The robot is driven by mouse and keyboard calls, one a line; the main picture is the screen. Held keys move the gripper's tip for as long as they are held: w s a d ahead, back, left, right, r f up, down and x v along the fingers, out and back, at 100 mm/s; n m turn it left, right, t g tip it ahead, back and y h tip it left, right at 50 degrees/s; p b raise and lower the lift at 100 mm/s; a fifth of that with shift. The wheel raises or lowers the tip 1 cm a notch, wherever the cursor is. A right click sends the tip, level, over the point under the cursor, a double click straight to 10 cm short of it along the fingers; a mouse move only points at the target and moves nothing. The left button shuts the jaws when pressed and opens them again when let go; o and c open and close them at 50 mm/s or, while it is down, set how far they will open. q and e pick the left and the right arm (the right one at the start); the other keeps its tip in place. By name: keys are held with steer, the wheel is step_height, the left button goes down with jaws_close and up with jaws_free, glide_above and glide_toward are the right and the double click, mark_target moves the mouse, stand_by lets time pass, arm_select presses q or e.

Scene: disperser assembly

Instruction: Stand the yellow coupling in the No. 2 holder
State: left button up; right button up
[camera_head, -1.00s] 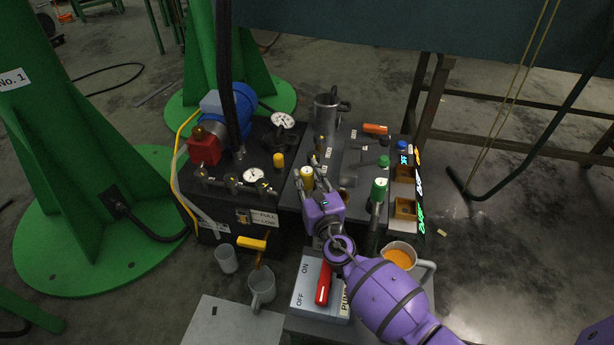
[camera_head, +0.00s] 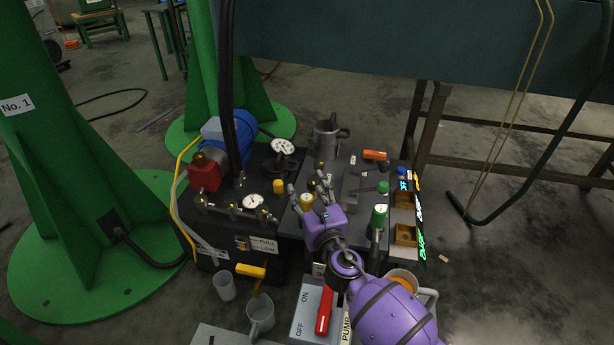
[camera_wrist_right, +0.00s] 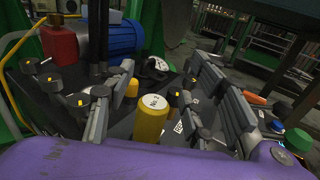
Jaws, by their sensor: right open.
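The yellow coupling (camera_head: 306,204), a cylinder with a pale marked top that seems to read No. 2, stands upright on the dark bench panel. It shows large in the right wrist view (camera_wrist_right: 151,122). My right gripper (camera_head: 310,194) is open, with its fingers spread to either side of the coupling. In the right wrist view, the coupling stands between the fingers (camera_wrist_right: 158,105), with visible gaps. The coupling's base and any holder under it are hidden. My left gripper is not in view.
A smaller yellow cap (camera_head: 278,186) and gauges stand to the left. A green-capped cylinder (camera_head: 378,216) stands to the right. In front are a red switch lever (camera_head: 324,310) and a cup of orange liquid (camera_head: 403,281).

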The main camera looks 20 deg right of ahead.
steer(key=shift+r, duration=2.7)
steer(key=shift+a, duration=0.1)
